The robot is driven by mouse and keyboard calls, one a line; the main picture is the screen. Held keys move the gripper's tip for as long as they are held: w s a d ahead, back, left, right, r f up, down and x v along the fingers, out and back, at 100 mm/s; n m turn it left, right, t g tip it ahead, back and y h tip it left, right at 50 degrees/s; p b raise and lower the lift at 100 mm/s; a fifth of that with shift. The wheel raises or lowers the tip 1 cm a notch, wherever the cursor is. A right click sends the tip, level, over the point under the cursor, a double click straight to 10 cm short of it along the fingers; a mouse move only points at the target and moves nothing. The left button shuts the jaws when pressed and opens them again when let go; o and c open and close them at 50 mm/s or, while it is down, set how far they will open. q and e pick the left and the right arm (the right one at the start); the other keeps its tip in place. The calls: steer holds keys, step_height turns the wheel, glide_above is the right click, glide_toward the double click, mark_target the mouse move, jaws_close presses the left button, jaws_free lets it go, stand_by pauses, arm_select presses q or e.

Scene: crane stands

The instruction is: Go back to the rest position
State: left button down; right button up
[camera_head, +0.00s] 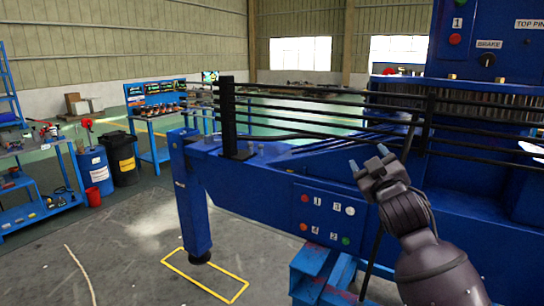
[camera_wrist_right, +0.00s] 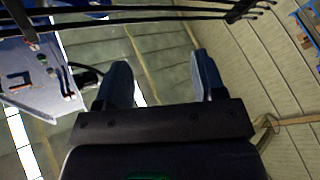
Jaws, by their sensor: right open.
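My right gripper (camera_head: 366,165) is raised in front of the blue crane stand (camera_head: 250,190) in the head view, with its arm coming in from the lower right. Its fingers point up and to the left. In the right wrist view the two fingers (camera_wrist_right: 168,80) stand apart with nothing between them. The stand's panel with numbered buttons (camera_head: 328,218) is left of and below the gripper. My left gripper does not show in either view.
Black rails (camera_head: 300,112) run along the top of the stand. A blue leg (camera_head: 190,195) stands near a yellow floor outline (camera_head: 205,277). Blue steps (camera_head: 322,272) are below the panel. Barrels (camera_head: 95,170) and a workbench (camera_head: 35,185) are at the left. The floor at lower left is mostly clear.

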steer(key=s+d+f+m+g, duration=0.1)
steer(key=s+f, duration=0.4)
steer(key=f, duration=0.4)
steer(key=s+f+m+g, duration=0.15)
steer(key=s+f, duration=0.25)
steer(key=f, duration=0.5)
steer(key=s+d+f+m+g, duration=0.1)
steer(key=s+f+m, duration=0.1)
steer(key=s+f, duration=0.5)
steer(key=s+d+f+m+g, duration=0.1)
steer(key=s+f+g, duration=0.1)
steer(key=s+f, duration=0.7)
steer(key=s+d+f+m+g+h, duration=0.1)
steer(key=s+d+f+g, duration=0.1)
steer(key=s+f, duration=0.8)
steer(key=shift+s+d+f+g+h, duration=0.2)
steer(key=shift+d+f+g+h, duration=0.1)
steer(key=shift+f+g, duration=0.45)
